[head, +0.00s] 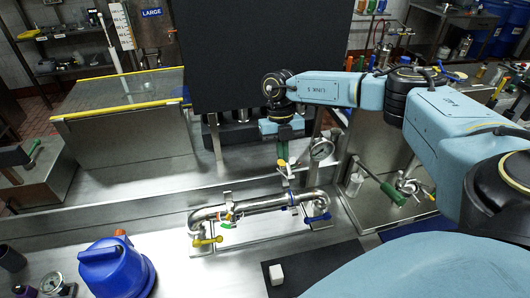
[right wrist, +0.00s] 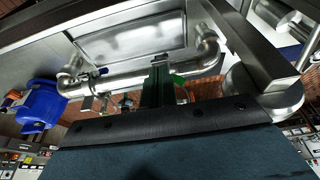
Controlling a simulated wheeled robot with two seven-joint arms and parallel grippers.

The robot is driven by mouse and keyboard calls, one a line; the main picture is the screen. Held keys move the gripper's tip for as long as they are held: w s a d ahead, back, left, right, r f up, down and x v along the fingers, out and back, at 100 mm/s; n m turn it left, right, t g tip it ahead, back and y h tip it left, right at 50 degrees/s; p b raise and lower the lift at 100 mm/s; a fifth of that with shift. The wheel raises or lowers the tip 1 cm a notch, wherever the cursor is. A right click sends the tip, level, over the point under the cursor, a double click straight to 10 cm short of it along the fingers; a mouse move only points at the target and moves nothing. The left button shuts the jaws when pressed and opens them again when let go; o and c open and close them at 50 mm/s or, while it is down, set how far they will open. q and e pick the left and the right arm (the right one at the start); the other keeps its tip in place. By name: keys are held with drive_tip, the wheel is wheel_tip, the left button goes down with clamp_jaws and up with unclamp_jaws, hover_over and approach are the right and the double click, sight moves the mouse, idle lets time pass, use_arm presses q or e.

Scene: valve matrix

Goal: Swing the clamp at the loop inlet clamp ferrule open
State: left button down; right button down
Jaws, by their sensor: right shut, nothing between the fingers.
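A polished steel pipe loop (head: 262,205) stands on the steel bench; its pipe also crosses the right wrist view (right wrist: 130,82). A clamp fitting with small coloured parts (head: 229,212) sits near the loop's left end. Another fitting with a blue band (head: 292,199) sits towards the right end. I cannot tell which is the loop inlet clamp ferrule, or whether its clamp is open. My right gripper (head: 283,160) points down above the right half of the loop, shut and empty. Its fingers (right wrist: 160,70) hide part of the pipe in the right wrist view. My left gripper is not in view.
A yellow valve handle (head: 207,240) and a blue one (head: 319,218) stick out at the loop's ends. A blue jug (head: 115,270) stands front left. A white block (head: 276,274) lies on a dark mat in front.

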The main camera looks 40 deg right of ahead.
drive_tip(key=w+f, duration=0.1)
drive_tip(key=w+d+f+b, duration=0.1)
drive_tip(key=w+f+b, duration=0.1)
drive_tip(key=shift+w+d+f, duration=0.1)
drive_tip(key=shift+w+d, duration=0.05)
drive_tip(key=shift+d, duration=0.25)
drive_tip(key=shift+w+d+f+b, duration=0.15)
drive_tip(key=shift+w+f+b, duration=0.15)
drive_tip(key=shift+f+b, duration=0.25)
drive_tip(key=shift+w+d+f+b, duration=0.15)
drive_tip(key=shift+w+f+b, duration=0.15)
drive_tip(key=shift+f+b, duration=0.2)
drive_tip(key=b+v, duration=0.1)
drive_tip(key=v, duration=1.2)
drive_tip(key=shift+r, duration=0.2)
drive_tip(key=shift+d+r, duration=0.1)
